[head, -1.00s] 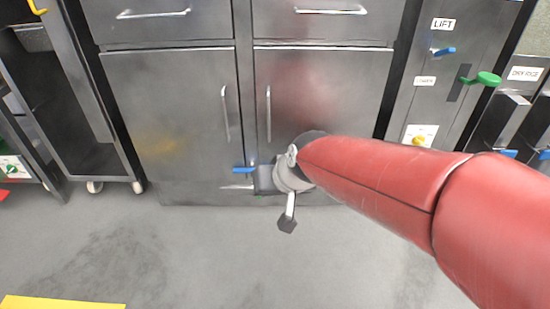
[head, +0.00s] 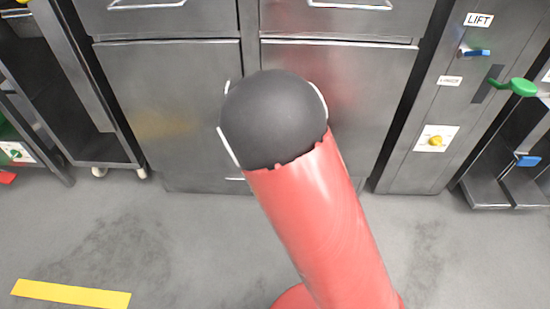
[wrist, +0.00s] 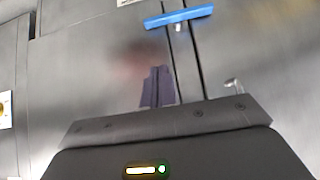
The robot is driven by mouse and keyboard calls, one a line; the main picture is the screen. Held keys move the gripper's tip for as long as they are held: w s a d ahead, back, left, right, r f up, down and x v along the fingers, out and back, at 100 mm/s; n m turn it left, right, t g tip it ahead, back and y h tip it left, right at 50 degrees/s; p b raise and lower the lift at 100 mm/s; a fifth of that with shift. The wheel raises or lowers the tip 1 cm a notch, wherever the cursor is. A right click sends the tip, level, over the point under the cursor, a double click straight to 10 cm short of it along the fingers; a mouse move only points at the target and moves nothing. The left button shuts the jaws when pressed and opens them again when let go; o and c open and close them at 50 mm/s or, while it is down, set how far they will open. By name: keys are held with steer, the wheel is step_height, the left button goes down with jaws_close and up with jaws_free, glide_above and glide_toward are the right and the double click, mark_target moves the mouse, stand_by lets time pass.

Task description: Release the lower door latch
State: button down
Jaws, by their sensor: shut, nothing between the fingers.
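The lower door latch shows as a blue bar (wrist: 180,17) at the top of the wrist view, in front of the steel cabinet doors near their narrow gap. My gripper (wrist: 157,88) shows below it in the wrist view. Its dark fingers are shut and empty, and they look apart from the blue bar in the picture; the depth between them is hard to judge. In the head view my red and black arm hides both the latch and my gripper. The lower cabinet doors (head: 175,110) look closed in that view.
A wheeled rack (head: 100,110) stands left of the cabinet. The floor in front is clear, with a yellow strip (head: 70,294).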

stand_by(0.3)
steer(key=s+f+b+x, duration=0.2)
steer(key=b+x, duration=0.2)
steer(key=x, duration=0.9)
steer(key=shift+a, duration=0.1)
